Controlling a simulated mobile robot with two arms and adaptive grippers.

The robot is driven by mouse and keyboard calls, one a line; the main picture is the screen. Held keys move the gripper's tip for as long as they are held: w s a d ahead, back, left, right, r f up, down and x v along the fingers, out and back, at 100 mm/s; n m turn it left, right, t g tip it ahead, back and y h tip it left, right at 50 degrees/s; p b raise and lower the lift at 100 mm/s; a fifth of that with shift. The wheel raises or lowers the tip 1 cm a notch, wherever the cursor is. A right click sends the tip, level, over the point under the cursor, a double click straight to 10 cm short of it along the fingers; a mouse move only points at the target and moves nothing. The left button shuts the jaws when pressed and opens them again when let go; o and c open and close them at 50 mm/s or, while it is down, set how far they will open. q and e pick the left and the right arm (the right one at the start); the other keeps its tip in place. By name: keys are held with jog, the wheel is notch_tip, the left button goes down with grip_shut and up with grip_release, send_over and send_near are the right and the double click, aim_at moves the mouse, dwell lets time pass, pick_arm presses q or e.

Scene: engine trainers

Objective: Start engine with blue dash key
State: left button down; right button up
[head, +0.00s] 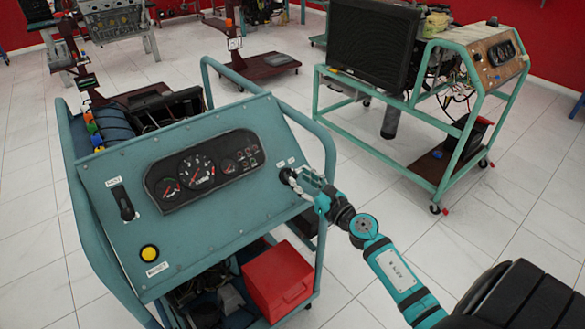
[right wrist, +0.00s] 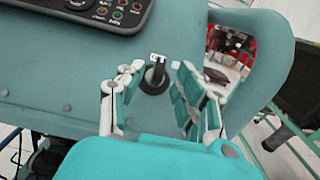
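The blue dash panel (head: 215,213) slopes across the front of the engine trainer at the left of the head view. It carries a black gauge cluster (head: 204,170), a lever (head: 123,203) and a yellow button (head: 149,253). The key (right wrist: 155,76) is a dark upright piece in a round black base on the panel, beside small white labels. My right gripper (head: 297,178) is at the panel's right end, largely hiding the key in the head view. In the right wrist view its open fingers (right wrist: 152,92) stand on either side of the key, with gaps visible. My left gripper is out of view.
A red box (head: 278,282) sits low on the trainer's frame, below the panel. A tubular rail (head: 318,140) curves around the panel's right side. A second green-framed trainer (head: 440,190) with a radiator (head: 372,42) stands at the right. Tiled floor lies between them.

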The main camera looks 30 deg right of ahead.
aim_at(295, 174)
jog(key=shift+w+a+f, duration=0.1)
jog(key=shift+w, duration=1.05)
jog(key=shift+w+a, duration=0.1)
jog(key=shift+w, duration=1.05)
jog(key=shift+c, duration=0.2)
